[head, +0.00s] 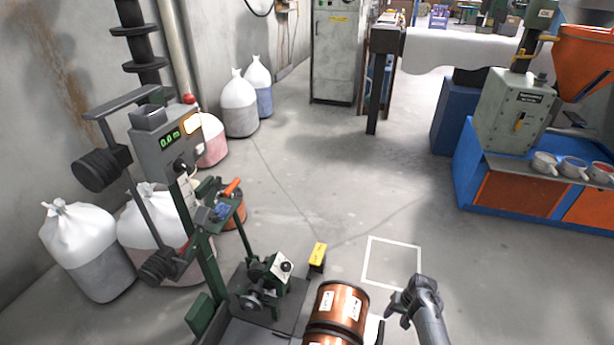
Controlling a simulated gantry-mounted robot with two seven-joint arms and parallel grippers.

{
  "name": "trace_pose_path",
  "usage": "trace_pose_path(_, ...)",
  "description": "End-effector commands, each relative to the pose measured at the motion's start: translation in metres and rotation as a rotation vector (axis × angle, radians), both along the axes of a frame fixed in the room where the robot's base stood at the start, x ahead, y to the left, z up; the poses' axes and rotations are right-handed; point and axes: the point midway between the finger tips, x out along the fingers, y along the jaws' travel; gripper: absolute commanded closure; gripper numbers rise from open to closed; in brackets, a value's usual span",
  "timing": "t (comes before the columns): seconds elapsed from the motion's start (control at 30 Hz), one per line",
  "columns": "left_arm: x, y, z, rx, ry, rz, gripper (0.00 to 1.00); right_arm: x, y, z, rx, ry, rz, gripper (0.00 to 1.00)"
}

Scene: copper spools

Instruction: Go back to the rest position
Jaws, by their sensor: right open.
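My right gripper (402,307) is at the lower right of the head view, open and empty. It is just right of a copper spool (341,304) and appears apart from it. The spool is shiny copper with white labels and stands at the bottom centre. Another copper spool (328,339) shows partly at the bottom edge, cut off by the frame. My left gripper does not show.
A white square outline (392,262) on the floor lies empty beyond my right gripper. A green winding machine with a display (168,140) stands at left. White sacks (88,245) line the wall. A blue and orange machine (516,187) stands at right. The middle floor is clear.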

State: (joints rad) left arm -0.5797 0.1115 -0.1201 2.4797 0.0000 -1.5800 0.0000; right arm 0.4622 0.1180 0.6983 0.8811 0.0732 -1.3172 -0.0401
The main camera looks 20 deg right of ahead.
Motion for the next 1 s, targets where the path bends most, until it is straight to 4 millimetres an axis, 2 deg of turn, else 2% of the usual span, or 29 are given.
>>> trace_pose_path(0.17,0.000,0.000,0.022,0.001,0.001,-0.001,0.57,-0.054,0.001,-0.017,-0.002,0.090,0.004,0.49)
trace_pose_path(0.27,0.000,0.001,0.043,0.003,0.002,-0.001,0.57,-0.107,0.001,-0.026,-0.027,0.175,0.035,0.49)
trace_pose_path(0.3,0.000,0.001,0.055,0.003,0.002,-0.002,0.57,-0.131,-0.002,-0.023,-0.056,0.206,0.056,0.49)
trace_pose_path(0.37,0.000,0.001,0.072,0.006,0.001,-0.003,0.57,-0.161,-0.007,-0.012,-0.108,0.239,0.100,0.49)
trace_pose_path(0.4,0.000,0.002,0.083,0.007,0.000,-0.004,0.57,-0.178,-0.009,-0.002,-0.146,0.255,0.138,0.49)
trace_pose_path(0.47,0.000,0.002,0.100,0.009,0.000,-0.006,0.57,-0.198,-0.007,0.020,-0.201,0.268,0.205,0.49)
trace_pose_path(0.57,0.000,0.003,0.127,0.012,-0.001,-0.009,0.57,-0.221,0.011,0.062,-0.277,0.263,0.333,0.49)
trace_pose_path(0.67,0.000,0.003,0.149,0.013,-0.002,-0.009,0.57,-0.232,0.046,0.107,-0.320,0.229,0.464,0.49)
trace_pose_path(0.8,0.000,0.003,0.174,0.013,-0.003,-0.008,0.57,-0.240,0.114,0.178,-0.336,0.138,0.629,0.49)
trace_pose_path(0.9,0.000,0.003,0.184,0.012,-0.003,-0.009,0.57,-0.241,0.163,0.228,-0.327,0.053,0.718,0.49)
trace_pose_path(1.0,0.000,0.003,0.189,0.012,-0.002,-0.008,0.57,-0.239,0.199,0.271,-0.315,-0.029,0.775,0.49)
